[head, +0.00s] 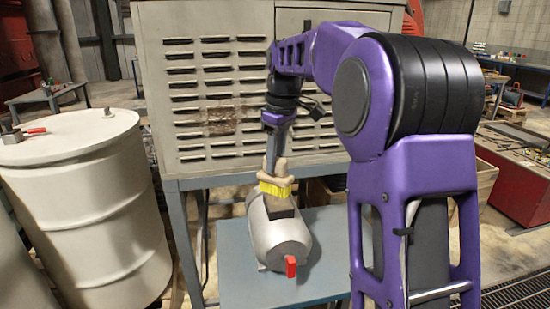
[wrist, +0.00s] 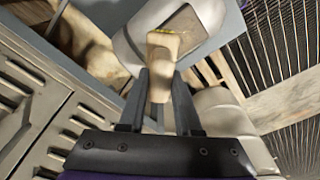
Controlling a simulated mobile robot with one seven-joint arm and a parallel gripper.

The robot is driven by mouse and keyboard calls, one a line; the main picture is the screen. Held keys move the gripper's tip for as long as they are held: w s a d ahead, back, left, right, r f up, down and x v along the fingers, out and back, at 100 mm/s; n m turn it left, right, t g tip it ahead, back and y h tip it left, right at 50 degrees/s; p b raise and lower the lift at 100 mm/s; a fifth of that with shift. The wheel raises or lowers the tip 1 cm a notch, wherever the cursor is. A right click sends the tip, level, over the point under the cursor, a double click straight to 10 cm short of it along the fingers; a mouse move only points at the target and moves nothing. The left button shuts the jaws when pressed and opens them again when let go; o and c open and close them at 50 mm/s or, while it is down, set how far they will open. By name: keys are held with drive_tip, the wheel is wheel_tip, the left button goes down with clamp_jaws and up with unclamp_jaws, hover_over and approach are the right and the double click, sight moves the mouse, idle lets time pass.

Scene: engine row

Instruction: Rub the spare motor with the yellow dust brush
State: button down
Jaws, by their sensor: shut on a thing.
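The spare motor (head: 277,244) is a pale grey cylinder with a dark rectangular patch on top and a red part at its near end. It lies on a blue-grey table (head: 238,289). My gripper (head: 276,165) is above the motor's far part, shut on the yellow dust brush (head: 274,188). The brush has a tan handle and yellow bristles pointing down at the motor's top; I cannot tell if they touch. In the wrist view my gripper (wrist: 158,85) holds the tan brush (wrist: 162,52) between its fingers, in front of the motor (wrist: 210,15) and its dark patch.
A large louvred metal cabinet (head: 215,95) stands right behind the table. A white drum (head: 95,215) with small tools on its lid is at the left. A red machine (head: 515,185) is at the right. The table front left of the motor is bare.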

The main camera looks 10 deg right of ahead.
drive_tip(key=shift+s, duration=0.1)
drive_tip(key=shift+s+b, duration=0.85)
drive_tip(key=shift+s, duration=0.95)
drive_tip(key=shift+s+f+b, duration=0.1)
drive_tip(key=shift+s+b, duration=0.7)
drive_tip(key=shift+s, duration=1.1)
drive_tip(key=shift+w+p, duration=0.1)
drive_tip(key=shift+p, duration=0.3)
